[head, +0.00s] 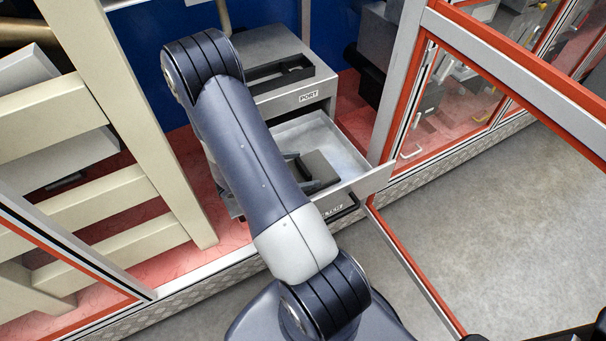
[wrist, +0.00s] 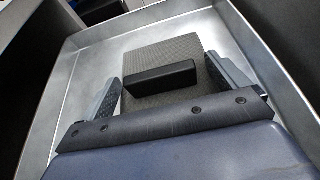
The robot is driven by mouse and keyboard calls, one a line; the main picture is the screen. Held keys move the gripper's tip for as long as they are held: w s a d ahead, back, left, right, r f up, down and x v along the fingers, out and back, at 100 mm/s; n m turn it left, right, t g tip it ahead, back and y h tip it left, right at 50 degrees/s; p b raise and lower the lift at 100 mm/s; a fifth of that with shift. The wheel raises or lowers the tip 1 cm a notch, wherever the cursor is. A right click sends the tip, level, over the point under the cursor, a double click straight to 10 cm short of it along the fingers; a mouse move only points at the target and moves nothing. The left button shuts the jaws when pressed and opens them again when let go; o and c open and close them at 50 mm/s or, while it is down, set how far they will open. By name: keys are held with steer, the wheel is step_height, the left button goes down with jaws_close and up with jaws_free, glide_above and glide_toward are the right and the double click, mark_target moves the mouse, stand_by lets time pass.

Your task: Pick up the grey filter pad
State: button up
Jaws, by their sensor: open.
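The grey filter pad (wrist: 150,52) lies flat in an open metal drawer (wrist: 45,110). A dark block-shaped grip (wrist: 160,77) sits on top of the pad. In the head view part of the pad (head: 320,168) shows beside my arm, and the rest is hidden behind it. My gripper (wrist: 166,84) is open over the drawer, one finger on each side of the dark grip, with gaps between. I cannot tell how high the fingertips are above the pad. The drawer (head: 368,184) carries a partly hidden label on its front.
Above the drawer is a grey cabinet (head: 275,45) with a label reading PORT and a dark slot on top. A red-edged framed door (head: 500,60) stands to the right. Beige rails (head: 110,110) stand at the left. The grey floor (head: 490,210) at the right is clear.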

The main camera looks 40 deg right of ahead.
steer(key=shift+c, duration=0.5)
steer(key=c, duration=1)
steer(key=shift+r, duration=0.1)
